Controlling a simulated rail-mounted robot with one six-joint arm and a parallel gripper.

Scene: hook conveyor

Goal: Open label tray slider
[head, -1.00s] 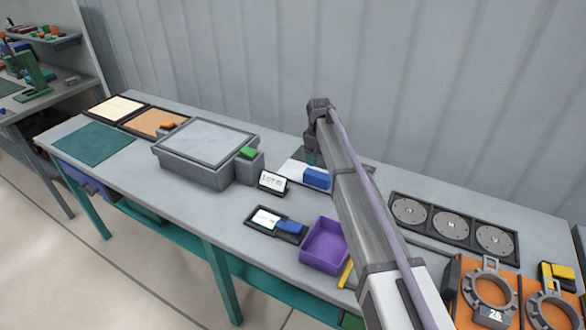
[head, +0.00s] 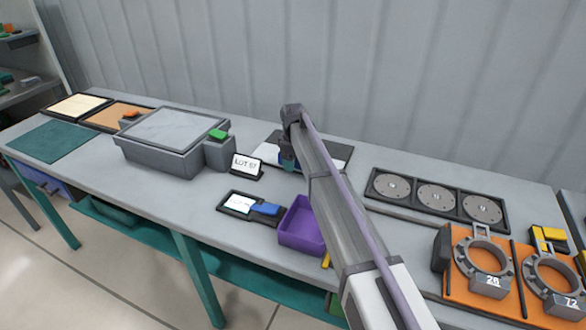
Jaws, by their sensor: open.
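A small black tray (head: 228,207) with a white label (head: 240,203) lies near the front of the bench, and a blue slider (head: 265,209) covers its right part. Behind it is a flat board, white at its left part (head: 268,154) and dark at its right (head: 338,153). A blue piece on that board is mostly hidden by my arm. I cannot tell which of the two is the label tray.
A lot sign (head: 246,165) stands behind the black tray. A purple bin (head: 301,228) is right of it. A grey box (head: 165,151) with a green button (head: 218,134) stands left. Three round discs (head: 437,197) and orange fixtures (head: 480,258) are at right.

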